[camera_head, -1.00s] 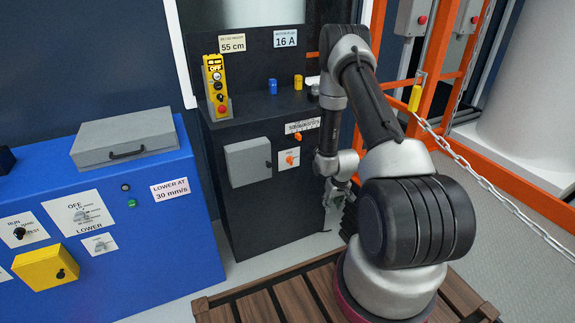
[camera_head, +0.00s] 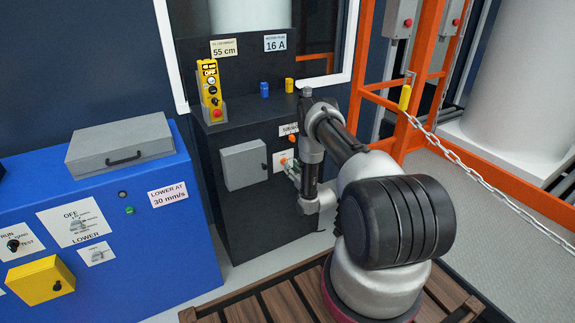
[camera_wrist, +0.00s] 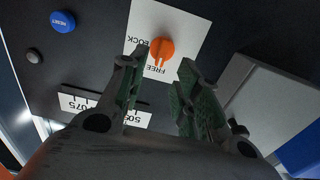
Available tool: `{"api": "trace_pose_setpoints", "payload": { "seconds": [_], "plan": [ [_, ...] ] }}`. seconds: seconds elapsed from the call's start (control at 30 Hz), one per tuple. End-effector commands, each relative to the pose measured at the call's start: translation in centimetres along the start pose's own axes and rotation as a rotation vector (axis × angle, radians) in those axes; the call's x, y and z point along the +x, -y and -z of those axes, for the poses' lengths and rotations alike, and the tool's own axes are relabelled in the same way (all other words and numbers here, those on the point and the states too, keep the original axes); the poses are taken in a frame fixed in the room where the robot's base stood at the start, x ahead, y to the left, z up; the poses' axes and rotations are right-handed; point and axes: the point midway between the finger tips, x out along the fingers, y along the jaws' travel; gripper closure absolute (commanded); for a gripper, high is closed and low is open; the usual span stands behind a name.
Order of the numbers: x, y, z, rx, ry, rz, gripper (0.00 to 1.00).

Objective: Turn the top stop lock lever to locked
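The lock lever is a small orange knob on a white plate (camera_wrist: 185,25) marked FREE and LOCK. In the wrist view the lever (camera_wrist: 162,49) is above and between my fingertips, its narrow end pointing toward the word FREE. My gripper (camera_wrist: 158,75) is open, with green-padded fingers apart and nothing between them. In the head view the lever (camera_head: 284,161) is on the dark cabinet's front, and my gripper (camera_head: 290,169) is close in front of it. I cannot tell whether the fingers touch it.
A grey box (camera_head: 244,164) juts from the cabinet beside the lever plate. A blue RESET button (camera_wrist: 63,21) sits to one side in the wrist view. A yellow pendant (camera_head: 211,90) stands on the cabinet top. An orange rail with a chain (camera_head: 460,158) is at right.

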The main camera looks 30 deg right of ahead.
Motion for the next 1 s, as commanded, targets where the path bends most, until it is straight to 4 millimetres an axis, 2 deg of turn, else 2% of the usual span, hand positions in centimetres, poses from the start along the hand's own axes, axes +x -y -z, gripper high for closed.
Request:
{"api": "trace_pose_setpoints", "payload": {
  "seconds": [0.1, 0.23, 0.57, 0.6, 0.77, 1.0],
  "plan": [
    [2.0, 0.1, 0.0, 0.0, -0.001, 0.001, 0.68],
    [3.5, 0.0, -0.1, 0.0, 0.002, 0.0, 0.68],
    [4.2, 0.0, -0.1, 0.001, 0.003, -0.001, 0.68],
    [4.2, 0.0, -0.1, 0.001, 0.003, -0.001, 0.7],
    [4.2, 0.0, -0.1, 0.001, 0.003, -0.001, 0.99],
    [4.2, 0.0, -0.1, 0.003, 0.003, -0.001, 1.0]
  ]
}}
